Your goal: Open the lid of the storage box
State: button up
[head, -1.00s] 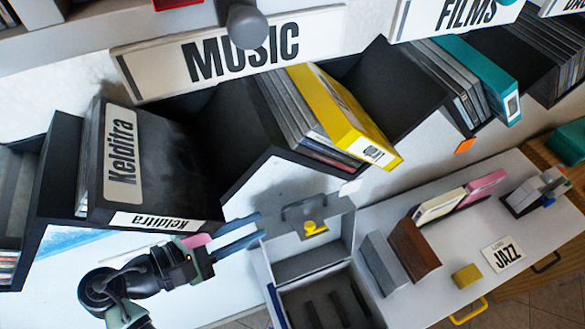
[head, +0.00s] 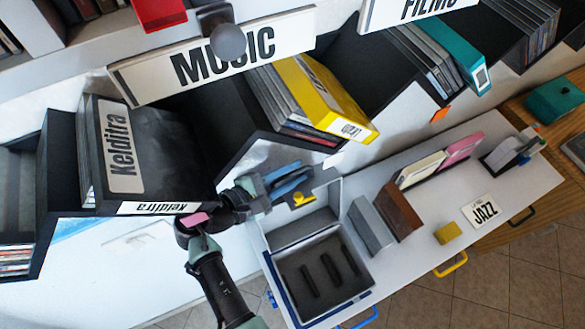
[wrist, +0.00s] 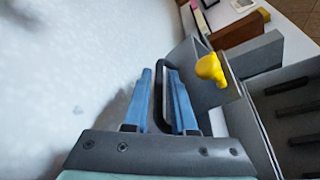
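The storage box (head: 372,290) is a grey box on the white counter, with dark slotted foam inside. Its lid (head: 325,188) stands raised at the back edge, so the inside shows. The lid carries a yellow latch (head: 303,198) and a black handle (wrist: 161,95). My gripper (head: 290,178) is at the raised lid, on its outer side. In the wrist view its two blue fingers (wrist: 160,98) stand apart, one on each side of the handle. I cannot tell whether they touch it.
Grey and brown blocks (head: 402,212) stand right of the box. A yellow block (head: 447,233) and a JAZZ card (head: 480,211) lie farther right. Shelf bins with a yellow case (head: 322,95) and a large black Kelditra case (head: 160,155) overhang the counter.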

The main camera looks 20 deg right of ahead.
grip_shut()
dwell(1.5)
